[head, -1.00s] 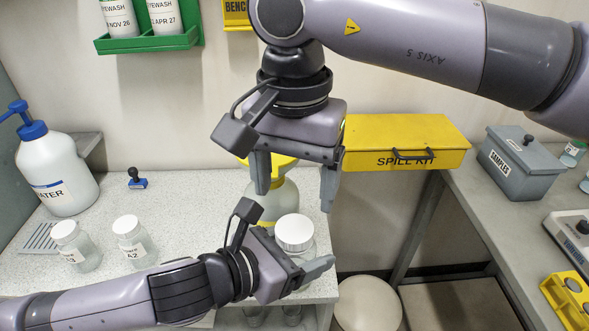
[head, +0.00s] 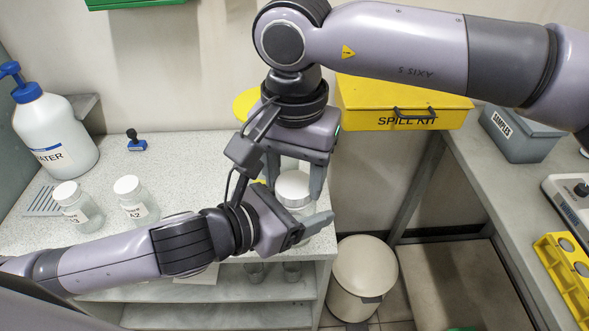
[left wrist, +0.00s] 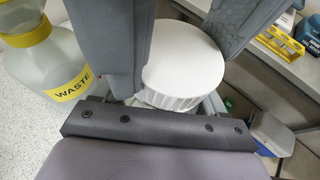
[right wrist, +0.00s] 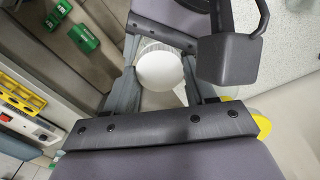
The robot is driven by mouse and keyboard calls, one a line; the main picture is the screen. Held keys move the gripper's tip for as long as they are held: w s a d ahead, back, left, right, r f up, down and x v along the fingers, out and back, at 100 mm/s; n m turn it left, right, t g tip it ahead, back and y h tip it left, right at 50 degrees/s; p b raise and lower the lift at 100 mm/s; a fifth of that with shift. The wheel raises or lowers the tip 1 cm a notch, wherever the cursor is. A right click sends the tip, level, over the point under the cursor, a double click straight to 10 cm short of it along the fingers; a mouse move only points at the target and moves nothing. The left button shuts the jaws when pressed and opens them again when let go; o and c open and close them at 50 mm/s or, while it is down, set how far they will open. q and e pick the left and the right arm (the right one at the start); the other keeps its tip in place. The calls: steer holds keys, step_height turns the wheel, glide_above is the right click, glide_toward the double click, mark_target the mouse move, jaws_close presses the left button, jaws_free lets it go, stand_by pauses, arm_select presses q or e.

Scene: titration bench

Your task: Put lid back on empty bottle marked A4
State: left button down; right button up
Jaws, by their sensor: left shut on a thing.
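A clear bottle (head: 303,212) with a white lid (head: 294,188) on its top stands near the right end of the bench. Its label is hidden. My left gripper (head: 312,230) is shut on the bottle, around its body below the lid. My right gripper (head: 294,180) points down from above, one finger on each side of the lid. The ribbed lid shows between its fingers in the left wrist view (left wrist: 183,65) and the right wrist view (right wrist: 160,70). The fingers are close to the lid's sides; I cannot tell whether they press on it.
Bottles A3 (head: 79,207) and A2 (head: 138,203) stand capped at left, near the water bottle (head: 55,135). The waste bottle (left wrist: 45,60) is close beside the grippers. The spill kit (head: 400,100) is on the wall behind. A bin (head: 362,270) stands below in the gap between benches.

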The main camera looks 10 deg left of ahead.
steer(key=m, duration=1.3)
steer(key=o, duration=1.1)
steer(key=shift+o, duration=0.2)
steer(key=shift+r, duration=0.1)
steer(key=shift+r, duration=2.2)
steer(key=shift+c, duration=0.4)
